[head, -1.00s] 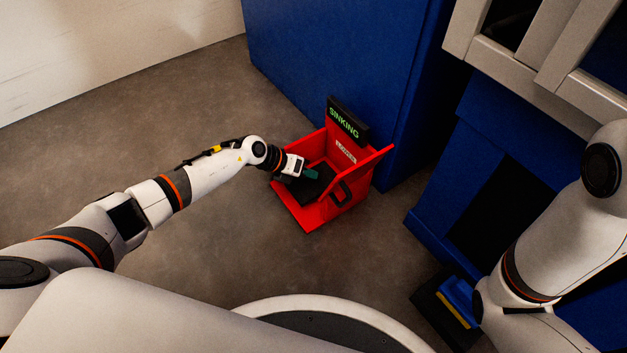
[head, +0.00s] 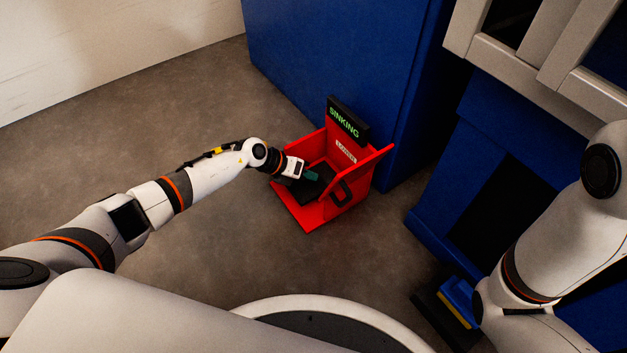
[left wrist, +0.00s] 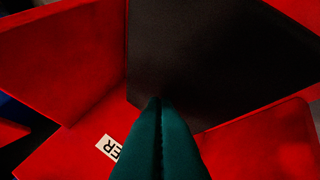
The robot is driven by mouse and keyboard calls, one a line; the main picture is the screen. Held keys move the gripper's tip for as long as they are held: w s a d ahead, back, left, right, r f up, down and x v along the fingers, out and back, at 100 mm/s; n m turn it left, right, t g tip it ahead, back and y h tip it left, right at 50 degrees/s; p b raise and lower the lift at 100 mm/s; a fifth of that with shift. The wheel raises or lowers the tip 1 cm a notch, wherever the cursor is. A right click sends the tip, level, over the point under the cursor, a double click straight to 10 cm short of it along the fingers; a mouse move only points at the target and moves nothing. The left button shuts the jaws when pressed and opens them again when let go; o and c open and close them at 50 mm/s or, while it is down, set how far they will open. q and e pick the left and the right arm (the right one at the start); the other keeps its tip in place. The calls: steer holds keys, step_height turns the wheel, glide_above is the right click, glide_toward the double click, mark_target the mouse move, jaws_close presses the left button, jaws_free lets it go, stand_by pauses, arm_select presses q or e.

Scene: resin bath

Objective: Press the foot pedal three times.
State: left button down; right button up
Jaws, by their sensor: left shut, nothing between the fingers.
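The foot pedal is a black plate (head: 312,193) inside a red open housing (head: 301,218) on the floor. A black sign (head: 344,123) on top of the housing reads SINKING in green. My left gripper (head: 313,177) reaches in from the left, its teal fingers shut and empty over the plate. In the left wrist view the closed fingertips (left wrist: 160,100) overlap the near edge of the black plate (left wrist: 215,60); I cannot tell whether they touch it.
A blue cabinet (head: 320,60) stands right behind the pedal housing. A blue and yellow item (head: 458,302) lies low at the right. The grey floor (head: 220,100) to the left is clear.

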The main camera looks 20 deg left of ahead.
mark_target(308, 182)
arm_select(q)
steer(key=shift+f+b, duration=0.8)
steer(key=shift+f, duration=0.5)
stand_by(0.7)
steer(key=shift+r, duration=0.1)
stand_by(0.3)
step_height(308, 182, up, 2)
steer(key=p, duration=0.3)
steer(key=shift+s+r, duration=0.1)
steer(key=shift+r, duration=0.05)
steer(key=shift+r+p, duration=0.45)
steer(key=shift+r, duration=0.05)
step_height(308, 182, up, 5)
steer(key=p, duration=0.5)
steer(key=shift+r, duration=0.1)
stand_by(0.5)
